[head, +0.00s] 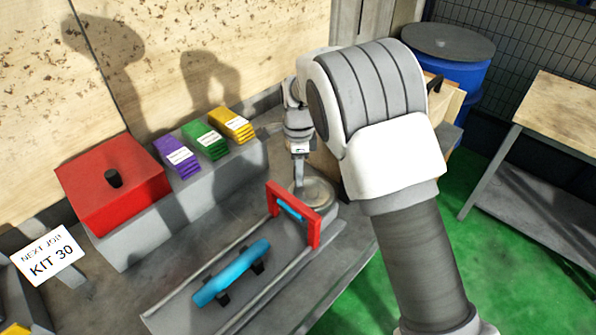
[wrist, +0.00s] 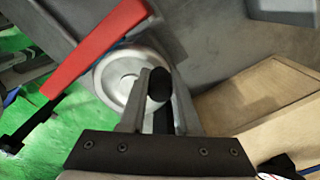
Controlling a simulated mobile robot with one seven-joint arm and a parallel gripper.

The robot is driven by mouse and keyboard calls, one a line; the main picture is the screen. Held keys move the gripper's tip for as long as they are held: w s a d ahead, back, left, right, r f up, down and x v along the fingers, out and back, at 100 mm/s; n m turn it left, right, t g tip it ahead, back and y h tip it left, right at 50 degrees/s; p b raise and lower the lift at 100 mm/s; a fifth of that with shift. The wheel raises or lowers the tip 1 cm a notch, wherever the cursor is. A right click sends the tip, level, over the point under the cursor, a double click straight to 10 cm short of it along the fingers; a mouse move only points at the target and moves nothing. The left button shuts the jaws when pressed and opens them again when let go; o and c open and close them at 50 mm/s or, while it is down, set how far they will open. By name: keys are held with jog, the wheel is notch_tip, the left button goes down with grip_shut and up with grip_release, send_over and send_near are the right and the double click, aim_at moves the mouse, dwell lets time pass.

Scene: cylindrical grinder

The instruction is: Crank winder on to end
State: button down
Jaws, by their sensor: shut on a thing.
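The winder shows as a round silver wheel (head: 318,190) at the far end of the grey machine bed, just behind the red frame. In the wrist view the wheel (wrist: 118,79) is seen from above, with a black crank knob (wrist: 158,83) at its right side. My gripper (head: 299,182) reaches down to the wheel. In the wrist view my gripper (wrist: 157,92) has its two fingers on either side of the knob and is shut on it. The knob is hidden in the head view. A red frame (head: 315,234) stands across the bed, with a blue bar through it.
A blue cylinder (head: 232,271) rests on black supports along the bed. A red box (head: 110,185) and purple, green and yellow packs (head: 232,125) sit on a grey ledge to the left. A wooden box (wrist: 262,107) stands close right of my gripper in the wrist view.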

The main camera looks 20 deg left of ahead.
jog(key=c, duration=0.6)
grip_release()
jog(key=shift+r, duration=0.1)
notch_tip(320, 180, up, 17)
jog(key=shift+r+p, duration=0.15)
jog(key=shift+p, duration=0.2)
